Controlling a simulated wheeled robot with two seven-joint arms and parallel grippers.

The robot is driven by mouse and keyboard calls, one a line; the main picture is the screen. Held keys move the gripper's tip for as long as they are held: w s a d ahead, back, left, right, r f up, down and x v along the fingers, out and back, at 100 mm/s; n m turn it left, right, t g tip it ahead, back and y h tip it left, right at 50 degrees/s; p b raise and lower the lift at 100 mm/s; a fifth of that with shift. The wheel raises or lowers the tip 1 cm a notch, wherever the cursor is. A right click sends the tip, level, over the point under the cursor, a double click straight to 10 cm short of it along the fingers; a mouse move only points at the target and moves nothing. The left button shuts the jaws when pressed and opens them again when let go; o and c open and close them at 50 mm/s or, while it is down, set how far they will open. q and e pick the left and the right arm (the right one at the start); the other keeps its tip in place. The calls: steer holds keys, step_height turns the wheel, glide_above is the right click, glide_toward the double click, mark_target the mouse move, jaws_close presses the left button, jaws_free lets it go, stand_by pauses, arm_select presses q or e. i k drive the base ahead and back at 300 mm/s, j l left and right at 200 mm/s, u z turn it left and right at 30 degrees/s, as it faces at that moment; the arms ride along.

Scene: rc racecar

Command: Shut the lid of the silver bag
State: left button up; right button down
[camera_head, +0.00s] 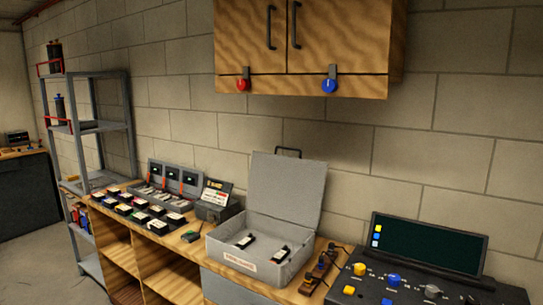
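The silver bag (226,252) is a grey, box-shaped case on the wooden workbench, right of the middle of the bench. Its lid (287,189) stands up, open, leaning back near the wall, with a dark handle (288,152) on its top edge. Two small black-and-white items (245,241) lie apart on the floor of the case. A light label is on its front wall. Neither of my grippers shows in the head view.
Several small dark packs (140,216) lie left of the case. A grey charger unit (174,184) and a small dark box (214,203) stand behind them. A control console (425,285) with a screen is at the right. A wooden cabinet (340,45) hangs above. Metal shelving (103,128) stands left.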

mark_target(291, 189)
steer(key=i+j, duration=0.35)
steer(key=j, duration=0.15)
steer(key=i+j, duration=0.35)
steer(key=j, duration=0.2)
steer(key=i+j, duration=0.3)
steer(key=j, duration=0.2)
steer(key=i+j, duration=0.35)
steer(key=j, duration=0.15)
steer(key=i+j, duration=0.35)
steer(key=j, duration=0.2)
steer(key=u, duration=0.05)
